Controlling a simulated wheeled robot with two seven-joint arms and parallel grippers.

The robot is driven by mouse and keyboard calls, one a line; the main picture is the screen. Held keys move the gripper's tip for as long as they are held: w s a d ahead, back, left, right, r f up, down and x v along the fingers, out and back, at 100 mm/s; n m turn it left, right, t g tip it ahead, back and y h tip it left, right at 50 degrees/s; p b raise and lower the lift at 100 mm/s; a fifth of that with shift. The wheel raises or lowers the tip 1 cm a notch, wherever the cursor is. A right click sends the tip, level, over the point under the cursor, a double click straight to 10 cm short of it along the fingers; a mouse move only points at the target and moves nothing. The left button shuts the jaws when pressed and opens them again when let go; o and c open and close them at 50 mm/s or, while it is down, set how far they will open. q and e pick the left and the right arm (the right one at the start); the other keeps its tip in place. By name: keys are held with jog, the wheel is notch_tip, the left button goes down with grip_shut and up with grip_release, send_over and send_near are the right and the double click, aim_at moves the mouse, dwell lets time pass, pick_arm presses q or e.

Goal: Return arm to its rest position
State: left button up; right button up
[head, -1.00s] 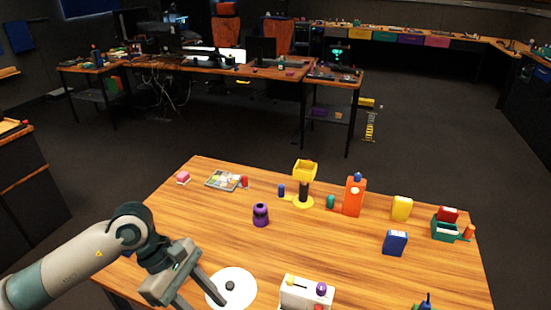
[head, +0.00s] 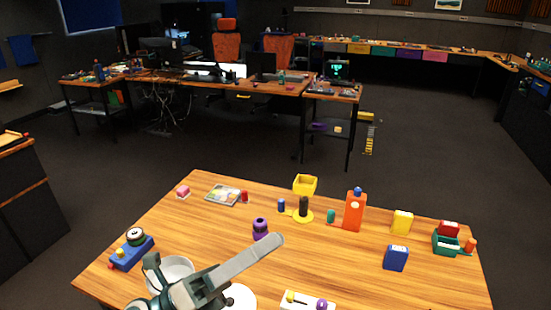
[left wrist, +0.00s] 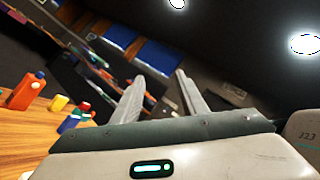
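My left arm comes in low at the left of the head view, with the left gripper (head: 205,280) raised over the near part of the wooden table (head: 330,262). One long grey finger slants up to the right. In the left wrist view the two fingers of the gripper (left wrist: 160,78) stand apart with nothing between them. The white panel (head: 297,305) with a purple ball (head: 322,303) and a yellow piece is cut by the bottom edge, right of the gripper. My right gripper is not in view.
A white bowl (head: 180,267) and a white disc (head: 245,298) are partly hidden by the gripper. A purple object (head: 260,228) stands beyond the finger. An orange bottle (head: 354,212), a yellow box (head: 402,222) and a blue box (head: 396,258) stand to the right.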

pick_arm(q)
jog(key=w+a+f+n+t+y, duration=0.35)
jog(key=a+n+t+y, duration=0.3)
jog(key=n, duration=0.35)
jog(key=w+a+f+n+t+y, duration=0.2)
jog(key=w+a+n+t+y, duration=0.35)
jog(key=n, duration=0.55)
jog(key=s+a+f+n+g+y, duration=0.25)
jog(key=a+f+n+y, duration=0.2)
jog(key=f, duration=0.45)
jog(key=s+a+f+n+g+y, duration=0.2)
jog(key=a+f+n+g+y, duration=0.1)
jog(key=f+n+y, duration=0.4)
jog(key=s+a+f+n+g+h, duration=0.1)
jog(key=s+f+n+g, duration=0.2)
jog(key=s+f+g, duration=0.55)
jog(key=s+f+n+g+h, duration=0.1)
jog(key=s+f+n+g, duration=0.15)
jog(key=s+f, duration=1.15)
notch_tip(320, 180, down, 22)
jog(key=r, duration=0.1)
jog(key=s+a+f+g, duration=0.1)
jog(key=s+f, duration=1.4)
jog(key=f, duration=0.5)
jog(key=shift+s+f+m, duration=0.25)
jog(key=shift+s+m, duration=0.1)
jog(key=shift+m, duration=0.05)
